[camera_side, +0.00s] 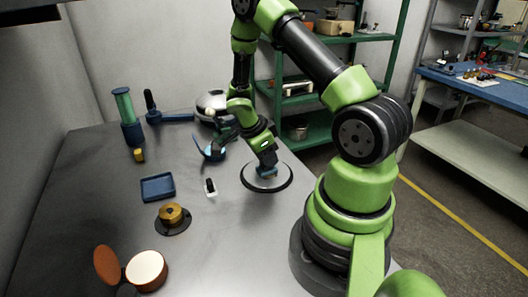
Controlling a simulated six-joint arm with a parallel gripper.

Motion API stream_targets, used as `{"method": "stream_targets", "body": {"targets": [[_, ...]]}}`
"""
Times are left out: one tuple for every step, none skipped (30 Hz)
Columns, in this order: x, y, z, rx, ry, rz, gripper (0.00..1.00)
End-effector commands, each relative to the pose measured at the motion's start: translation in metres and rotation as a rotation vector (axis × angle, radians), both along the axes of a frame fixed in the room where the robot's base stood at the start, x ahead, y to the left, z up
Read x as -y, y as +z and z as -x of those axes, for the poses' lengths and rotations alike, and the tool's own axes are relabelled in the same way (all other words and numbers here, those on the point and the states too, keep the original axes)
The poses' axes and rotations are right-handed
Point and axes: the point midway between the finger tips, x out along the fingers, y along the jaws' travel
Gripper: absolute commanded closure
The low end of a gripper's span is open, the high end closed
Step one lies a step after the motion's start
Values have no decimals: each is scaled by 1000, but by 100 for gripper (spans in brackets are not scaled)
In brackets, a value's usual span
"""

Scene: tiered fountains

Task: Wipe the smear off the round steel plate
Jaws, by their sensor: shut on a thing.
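The round steel plate (252,182) with a dark rim lies on the grey table near its right edge. My gripper (266,167) points down over the middle of the plate. It is shut on a small blue block (266,172), which looks like a wiping pad. The block is at or very near the plate's surface; I cannot tell whether it touches. I cannot make out the smear; the gripper and block cover part of the plate.
Left of the plate are a small black-and-white item (210,187), a blue tray (158,187) and a brass piece on a dark base (172,216). A round open box (146,270) stands in front. A green-and-blue cylinder (126,115) and a blue bowl-like item (212,152) stand farther back.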

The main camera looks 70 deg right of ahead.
Motion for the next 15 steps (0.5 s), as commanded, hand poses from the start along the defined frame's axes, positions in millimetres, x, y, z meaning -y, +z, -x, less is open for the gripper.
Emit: {"method": "stream_targets", "body": {"targets": [[-4, 0, 3, -2, 3, 0, 100], [-6, 0, 5, -2, 3, 1, 100], [-8, 0, 8, -2, 3, 2, 100], [-10, 0, 10, -3, 3, 1, 100], [-12, 0, 12, -2, 4, 1, 100], [-15, 0, 14, -3, 4, 1, 100], [-16, 0, 16, -3, 4, 1, 100], [-18, 0, 18, -3, 2, 0, 100], [-21, 0, 21, -2, 3, -2, 100], [-21, 2, 20, 0, 1, 0, 100], [-20, 5, 20, 3, 1, 3, 100], [-20, 15, 19, 7, -3, 5, 100], [-20, 22, 19, 9, -2, 4, 100], [-20, 24, 19, 6, -2, 2, 100], [-20, 27, 20, 5, -1, 2, 100]]}}
